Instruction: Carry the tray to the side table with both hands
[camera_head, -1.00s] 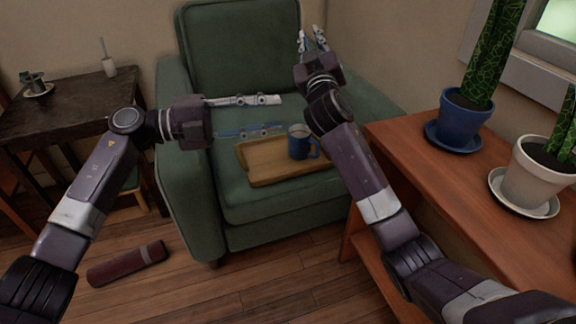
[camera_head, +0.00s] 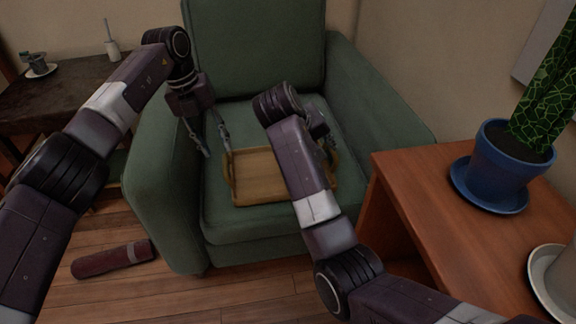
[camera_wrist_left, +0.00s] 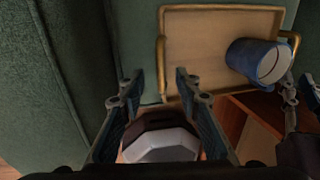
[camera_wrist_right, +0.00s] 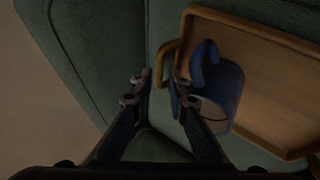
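The wooden tray (camera_head: 262,183) lies on the green armchair seat, with a raised handle at each end. My left gripper (camera_head: 216,154) is open and points down at the tray's left end. In the left wrist view, the left handle (camera_wrist_left: 161,72) is just beside one fingertip. My right gripper (camera_wrist_right: 160,80) is open at the other end. The right handle (camera_wrist_right: 164,62) shows near the gap between its fingertips, close to the mug; whether they touch is unclear.
A dark table (camera_head: 75,82) with a cup on a saucer (camera_head: 40,68) stands at the left. A reddish wooden table (camera_head: 430,190) with potted plants (camera_head: 505,160) is at the right. A dark red cylinder (camera_head: 112,258) lies on the floor. The armchair's arms flank the tray.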

